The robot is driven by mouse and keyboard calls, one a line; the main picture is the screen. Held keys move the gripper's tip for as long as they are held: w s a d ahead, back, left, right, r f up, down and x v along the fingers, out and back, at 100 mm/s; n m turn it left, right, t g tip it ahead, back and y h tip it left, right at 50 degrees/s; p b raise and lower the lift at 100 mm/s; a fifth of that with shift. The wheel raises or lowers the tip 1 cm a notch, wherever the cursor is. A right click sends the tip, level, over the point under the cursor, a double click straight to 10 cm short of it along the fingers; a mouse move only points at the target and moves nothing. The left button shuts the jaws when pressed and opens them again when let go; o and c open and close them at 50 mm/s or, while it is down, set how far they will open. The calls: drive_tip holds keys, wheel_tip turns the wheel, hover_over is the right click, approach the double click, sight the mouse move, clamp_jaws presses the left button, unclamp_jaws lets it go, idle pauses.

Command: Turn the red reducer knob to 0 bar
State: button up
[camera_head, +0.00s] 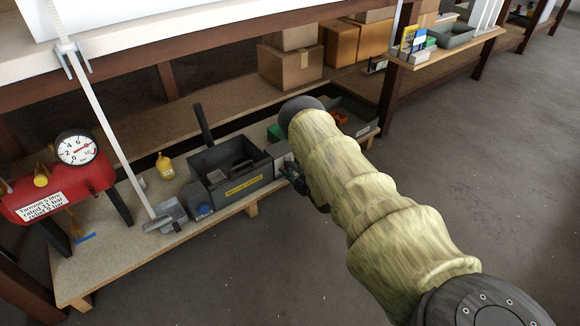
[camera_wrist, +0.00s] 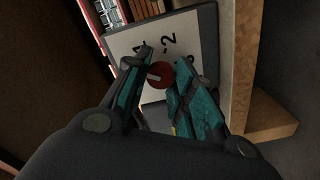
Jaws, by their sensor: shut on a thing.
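The red reducer knob (camera_wrist: 160,75) shows in the wrist view, round with a light pointer mark, on a white dial plate (camera_wrist: 124,42) with black figures, one of which reads 2. My gripper (camera_wrist: 164,66) has its two teal-padded fingers on either side of the knob and is shut on it. The fingers cover part of the dial, so the pointer's exact reading cannot be told. In the head view the grey reducer box (camera_head: 282,156) stands on the low shelf, and my arm hides most of the knob and gripper.
A grey toolbox (camera_head: 230,184) with a yellow label stands left of the reducer. Cardboard boxes (camera_head: 291,66) stand behind. The floor at right is clear.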

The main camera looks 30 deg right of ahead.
drive_tip(key=n+p, duration=0.2)
drive_tip(key=n, duration=0.4)
drive_tip(key=shift+s+a+f, duration=0.1)
drive_tip(key=shift+f, duration=0.05)
drive_tip(key=shift+n, duration=0.3)
drive_tip(key=o, duration=1)
drive_tip(key=shift+o, duration=0.2)
drive_tip(key=s+d, duration=0.1)
drive_tip(key=s, duration=1.1)
